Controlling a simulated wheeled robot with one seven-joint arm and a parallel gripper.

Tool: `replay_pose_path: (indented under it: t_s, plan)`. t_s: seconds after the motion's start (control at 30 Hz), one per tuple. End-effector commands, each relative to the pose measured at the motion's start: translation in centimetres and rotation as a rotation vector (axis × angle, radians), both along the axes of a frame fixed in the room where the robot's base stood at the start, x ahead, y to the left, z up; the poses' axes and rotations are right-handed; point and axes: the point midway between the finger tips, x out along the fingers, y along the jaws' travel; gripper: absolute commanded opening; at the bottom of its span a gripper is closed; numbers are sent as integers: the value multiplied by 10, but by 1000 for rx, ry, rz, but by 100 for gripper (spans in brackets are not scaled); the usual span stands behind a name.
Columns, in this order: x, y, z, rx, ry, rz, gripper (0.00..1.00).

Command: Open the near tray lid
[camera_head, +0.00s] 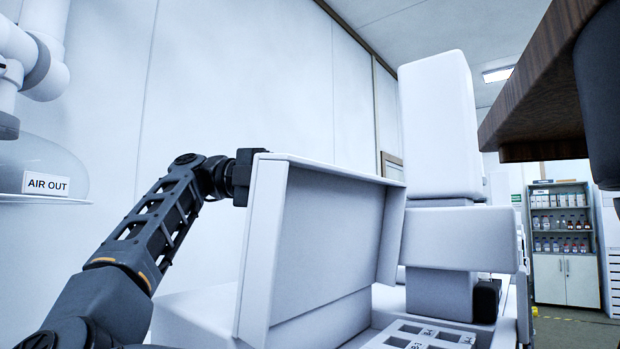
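The near tray lid (325,245) is a white, shallow box-shaped cover. It stands raised and steeply tilted, with its hollow inner side in view. Below it at the bottom shows part of the tray (425,334), light grey with dark square openings and small labels. My gripper (243,172) is a black block at the lid's upper left corner, touching or very close to its outer side. The fingertips are hidden, so I cannot tell if it grips the lid edge.
A white instrument tower (440,130) stands right of the lid. A brown tabletop edge (545,90) hangs at the upper right. A clear dome labelled AIR OUT (45,182) is at the left. A shelf cabinet (563,240) stands far back right.

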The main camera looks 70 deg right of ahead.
Motion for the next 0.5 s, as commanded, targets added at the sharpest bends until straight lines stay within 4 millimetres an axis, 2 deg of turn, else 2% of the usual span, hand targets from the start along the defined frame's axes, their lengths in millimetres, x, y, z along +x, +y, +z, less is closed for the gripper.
replay_pose_path:
  t_s: [0.5]
  plan:
    - [6,-3,-6,5,-8,-1,0]
